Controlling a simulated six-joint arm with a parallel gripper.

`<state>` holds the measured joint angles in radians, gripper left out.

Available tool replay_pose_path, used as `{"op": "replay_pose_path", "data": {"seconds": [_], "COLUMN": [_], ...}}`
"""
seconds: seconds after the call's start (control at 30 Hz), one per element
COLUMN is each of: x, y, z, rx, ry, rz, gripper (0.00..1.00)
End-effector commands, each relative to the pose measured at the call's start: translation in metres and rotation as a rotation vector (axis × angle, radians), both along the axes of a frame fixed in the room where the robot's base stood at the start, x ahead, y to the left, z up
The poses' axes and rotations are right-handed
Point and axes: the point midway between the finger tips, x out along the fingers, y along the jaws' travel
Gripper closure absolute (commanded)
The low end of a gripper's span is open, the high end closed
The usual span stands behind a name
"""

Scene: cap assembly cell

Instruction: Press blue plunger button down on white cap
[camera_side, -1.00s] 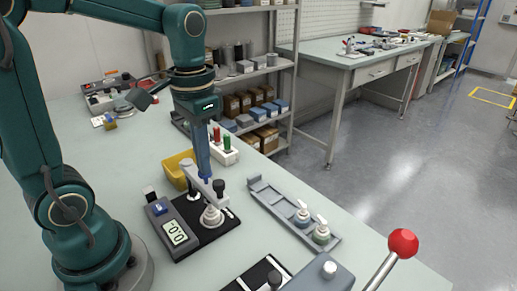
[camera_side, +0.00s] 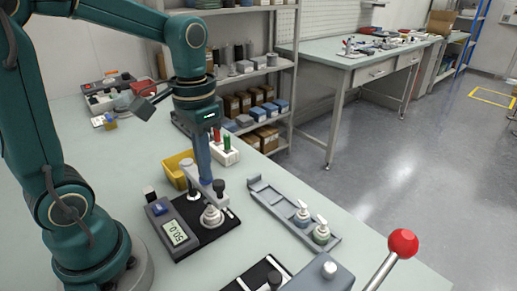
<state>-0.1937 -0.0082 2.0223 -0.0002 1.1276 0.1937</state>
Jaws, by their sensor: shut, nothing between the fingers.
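The white cap (camera_side: 211,216) sits on the black base plate of a small device with a tilted digital display (camera_side: 175,232). A grey arm piece with a dark knob (camera_side: 219,186) stands above the cap. My gripper (camera_side: 205,179) is shut and points straight down, with its tips at the grey arm piece. A small blue part (camera_side: 206,182), which looks like the plunger button, shows right at the fingertips. The fingers partly hide it, and I cannot tell how far down it is. The display shows digits that look like 50.0.
A yellow bin (camera_side: 178,170) stands just behind the device. A white holder (camera_side: 225,155) with red and green items is behind it. A grey tray (camera_side: 270,205) with two white-topped bottles lies to the right. A red-knobbed lever (camera_side: 403,243) stands at the front right.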

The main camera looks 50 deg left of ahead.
Motion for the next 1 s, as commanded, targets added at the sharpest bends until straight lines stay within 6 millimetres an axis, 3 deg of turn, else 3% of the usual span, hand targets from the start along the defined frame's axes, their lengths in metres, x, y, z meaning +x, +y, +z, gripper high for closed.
{"op": "replay_pose_path", "data": {"seconds": [0.53,1.0], "x": [0.0,0.0], "y": [0.0,0.0], "z": [0.001,0.029], "rx": [0.001,0.001], "ry": [0.0,-0.001], "rz": [0.0,0.0], "gripper": [1.0,1.0]}}
